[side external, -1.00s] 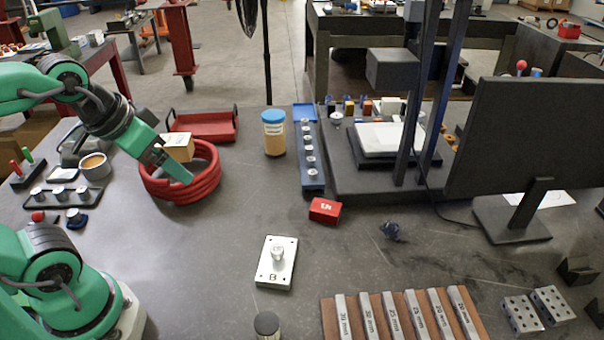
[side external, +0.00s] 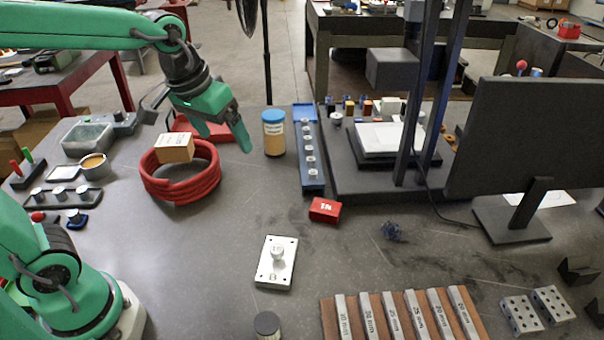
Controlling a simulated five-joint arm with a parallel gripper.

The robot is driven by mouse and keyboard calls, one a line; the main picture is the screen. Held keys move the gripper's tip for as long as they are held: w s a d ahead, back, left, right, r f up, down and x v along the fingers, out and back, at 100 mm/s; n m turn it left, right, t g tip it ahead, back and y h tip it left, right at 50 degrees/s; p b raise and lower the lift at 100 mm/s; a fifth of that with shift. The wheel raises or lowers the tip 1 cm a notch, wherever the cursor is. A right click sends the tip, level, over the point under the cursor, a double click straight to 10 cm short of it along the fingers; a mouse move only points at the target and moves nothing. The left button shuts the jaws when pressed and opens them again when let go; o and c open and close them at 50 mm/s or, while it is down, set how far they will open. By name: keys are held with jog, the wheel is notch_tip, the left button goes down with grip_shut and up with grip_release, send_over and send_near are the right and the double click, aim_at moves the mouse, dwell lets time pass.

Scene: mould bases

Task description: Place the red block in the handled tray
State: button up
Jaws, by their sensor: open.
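The red block (side external: 325,209) lies on the dark bench near the middle, with white marking on its top. The red handled tray (side external: 183,124) is at the back left and is mostly hidden behind my arm and gripper. My gripper (side external: 226,143) is open and empty, pointing down in the air. In the picture it stands to the right of the coiled red hose and left of the jar, up and left of the red block.
A red hose coil (side external: 181,183) holds a cardboard box (side external: 175,148). A blue-lidded jar (side external: 273,133) and a blue rail (side external: 310,158) stand behind the block. A white plate with a knob (side external: 276,262) and a wooden rack (side external: 402,318) lie in front.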

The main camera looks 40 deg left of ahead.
jog(key=w+d+f+n+g, duration=0.15)
jog(key=w+d+f, duration=0.3)
jog(key=w, duration=0.65)
jog(key=n+g, duration=0.2)
send_over(326, 206)
jog(key=shift+m, duration=0.25)
notch_tip(326, 206, down, 13)
jog(key=shift+s+r, duration=0.1)
jog(key=shift+s, duration=0.05)
jog(key=shift+d+f, duration=0.15)
jog(key=shift+f, duration=0.1)
jog(key=shift+f, duration=0.15)
jog(key=shift+f, duration=3.75)
jog(key=c, duration=1.3)
jog(key=shift+c, duration=0.2)
